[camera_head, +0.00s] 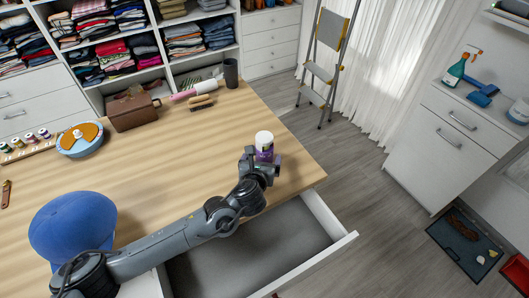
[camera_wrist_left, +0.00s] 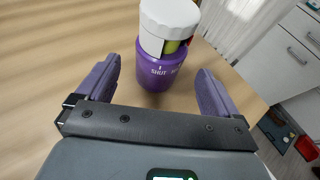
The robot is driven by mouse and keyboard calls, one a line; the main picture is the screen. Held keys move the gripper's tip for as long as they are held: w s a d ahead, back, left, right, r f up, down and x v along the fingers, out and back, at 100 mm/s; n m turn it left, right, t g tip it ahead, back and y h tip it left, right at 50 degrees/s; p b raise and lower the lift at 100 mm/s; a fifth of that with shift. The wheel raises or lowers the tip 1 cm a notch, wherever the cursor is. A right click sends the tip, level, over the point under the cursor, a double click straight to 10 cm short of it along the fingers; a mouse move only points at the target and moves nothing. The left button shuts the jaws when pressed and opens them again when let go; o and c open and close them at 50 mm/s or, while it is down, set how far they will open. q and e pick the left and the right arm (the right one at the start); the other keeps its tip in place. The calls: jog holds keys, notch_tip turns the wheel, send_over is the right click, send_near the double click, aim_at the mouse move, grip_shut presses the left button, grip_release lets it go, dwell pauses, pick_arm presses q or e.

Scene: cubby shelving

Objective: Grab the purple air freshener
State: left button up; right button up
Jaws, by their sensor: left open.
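The purple air freshener (camera_head: 264,141) stands upright near the right end of the wooden table (camera_head: 190,140). It has a white cap and a purple lower body. My left gripper (camera_head: 262,164) is beside it on the near side, and hides part of its base in the head view. In the left wrist view, the air freshener (camera_wrist_left: 165,50) stands between and slightly beyond the two purple fingertips of my left gripper (camera_wrist_left: 155,75). The fingers are spread wide, with a visible gap on each side of it. My right gripper is not in view.
An open, empty drawer (camera_head: 250,245) juts out below the table's front edge. A blue cap (camera_head: 75,225), a blue-rimmed bowl (camera_head: 78,150), a brown bag (camera_head: 132,110) and a brush (camera_head: 201,103) lie farther left and back. The tabletop around the air freshener is clear.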

aim_at(264, 150)
pick_arm(q)
jog(key=shift+r+b+x, duration=0.1)
jog(key=shift+b+x, duration=0.15)
jog(key=shift+x, duration=1.15)
jog(key=shift+r+b+x, duration=0.15)
jog(key=shift+b+x, duration=0.05)
jog(key=shift+x, duration=1.2)
jog(key=shift+w, duration=0.1)
jog(key=c, duration=1.2)
jog(key=shift+o, duration=0.2)
jog(key=shift+r, duration=0.1)
